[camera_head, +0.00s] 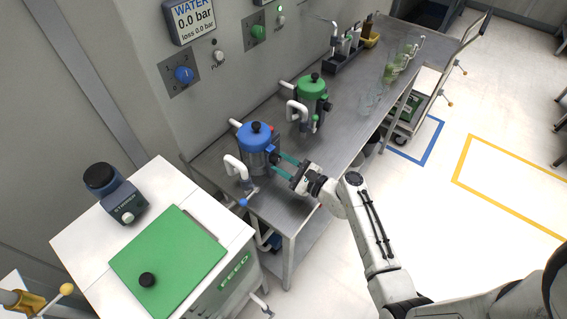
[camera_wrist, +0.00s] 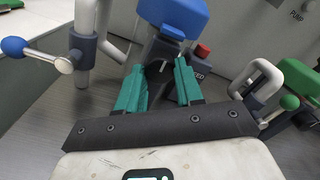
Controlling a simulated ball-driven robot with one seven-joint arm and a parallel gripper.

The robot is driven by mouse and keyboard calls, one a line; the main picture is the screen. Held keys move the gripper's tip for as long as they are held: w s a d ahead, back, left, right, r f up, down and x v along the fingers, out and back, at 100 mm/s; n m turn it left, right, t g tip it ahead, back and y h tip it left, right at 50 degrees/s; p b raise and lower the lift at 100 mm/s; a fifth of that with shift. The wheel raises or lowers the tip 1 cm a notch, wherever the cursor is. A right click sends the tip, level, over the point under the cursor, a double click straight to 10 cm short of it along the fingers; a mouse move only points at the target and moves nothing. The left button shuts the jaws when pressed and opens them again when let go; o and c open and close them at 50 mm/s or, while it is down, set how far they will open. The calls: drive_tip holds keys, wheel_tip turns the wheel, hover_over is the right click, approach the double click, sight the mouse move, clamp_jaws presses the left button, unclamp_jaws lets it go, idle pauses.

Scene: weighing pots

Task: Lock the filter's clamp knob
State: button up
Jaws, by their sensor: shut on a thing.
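The blue-lidded filter (camera_head: 257,134) stands on the steel bench; its blue lid (camera_wrist: 175,14) fills the top middle of the wrist view. My gripper (camera_head: 279,158) reaches the filter's right side, its teal fingers on either side of a dark clamp knob (camera_wrist: 157,74) below the lid. In the wrist view my gripper (camera_wrist: 160,72) is shut on that knob, which is partly hidden by the fingers. The knob's exact turn cannot be told.
A green-lidded filter (camera_head: 312,88) stands behind on the bench (camera_head: 345,115). A pipe with a blue-ended lever (camera_head: 243,202) is left of the blue filter. A white feed cabinet (camera_head: 85,225) with a green lid stands front left. Glassware (camera_head: 371,99) is further right.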

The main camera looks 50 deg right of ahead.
drive_tip(key=shift+f, duration=0.1)
drive_tip(key=o, duration=1)
drive_tip(key=s+b, duration=0.1)
drive_tip(key=s, duration=0.4)
drive_tip(key=s+b, duration=0.1)
drive_tip(key=s, duration=0.5)
drive_tip(key=shift+d, duration=0.2)
drive_tip(key=shift+w+a, duration=0.1)
drive_tip(key=shift+w, duration=0.05)
